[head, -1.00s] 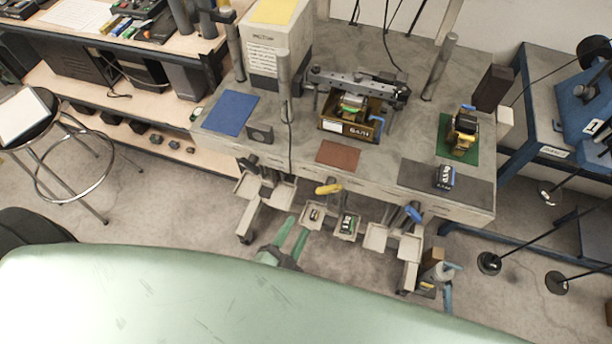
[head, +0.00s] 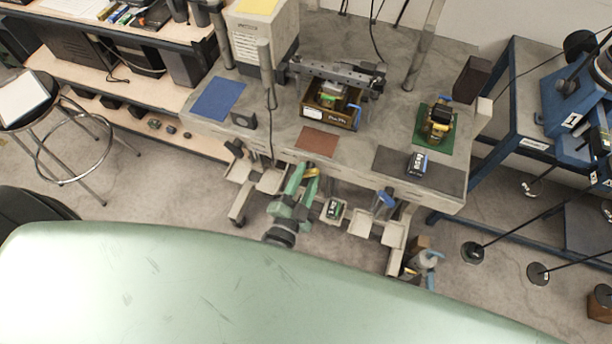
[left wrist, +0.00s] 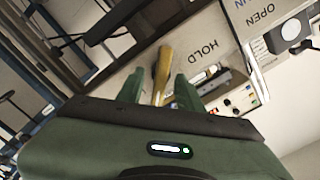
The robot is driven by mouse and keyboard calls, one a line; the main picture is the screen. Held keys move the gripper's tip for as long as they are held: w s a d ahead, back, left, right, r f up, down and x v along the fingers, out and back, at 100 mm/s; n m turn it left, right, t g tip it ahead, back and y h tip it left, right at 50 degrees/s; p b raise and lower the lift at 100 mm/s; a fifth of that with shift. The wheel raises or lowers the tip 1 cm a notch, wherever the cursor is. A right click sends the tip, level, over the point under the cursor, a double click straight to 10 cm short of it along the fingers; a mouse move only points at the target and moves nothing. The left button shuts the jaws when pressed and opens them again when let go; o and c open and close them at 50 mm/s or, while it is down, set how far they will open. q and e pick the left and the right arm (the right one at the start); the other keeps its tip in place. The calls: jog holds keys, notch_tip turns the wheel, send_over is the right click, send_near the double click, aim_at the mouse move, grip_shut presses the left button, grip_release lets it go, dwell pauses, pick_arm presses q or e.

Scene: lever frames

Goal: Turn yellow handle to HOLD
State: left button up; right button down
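The yellow handle (head: 312,171) is at the front edge of the workbench, partly hidden by my left gripper (head: 300,180) in the head view. In the left wrist view the yellow handle (left wrist: 163,68) stands between the two green fingers of my left gripper (left wrist: 158,85), nearer the right finger. A gap shows on its left side, so the fingers look open around it; contact cannot be told. The word HOLD (left wrist: 200,48) is printed on the light panel just right of the handle. The word OPEN (left wrist: 263,15) is further right. My right gripper is not in view.
A blue handle (head: 384,200) sits along the same bench front, to the right. Small trays (head: 334,211) hang below the edge. The workbench (head: 270,150) carries a wooden box (head: 331,112), a blue mat (head: 218,99) and a brown mat (head: 317,141). A stool (head: 24,100) stands left.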

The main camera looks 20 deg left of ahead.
pick_arm(q)
grip_shut()
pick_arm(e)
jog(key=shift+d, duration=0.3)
pick_arm(q)
jog(key=shift+n, duration=0.4)
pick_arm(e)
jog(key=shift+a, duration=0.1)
pick_arm(q)
jog(key=n, duration=0.2)
jog(key=shift+n, duration=0.4)
jog(key=n, duration=0.3)
jog(key=shift+a+n, duration=0.1)
jog(key=shift+n, duration=0.2)
jog(key=n, duration=0.5)
jog(key=shift+a, duration=0.1)
jog(key=n+b, duration=0.1)
jog(key=n, duration=0.4)
jog(key=shift+n, duration=0.3)
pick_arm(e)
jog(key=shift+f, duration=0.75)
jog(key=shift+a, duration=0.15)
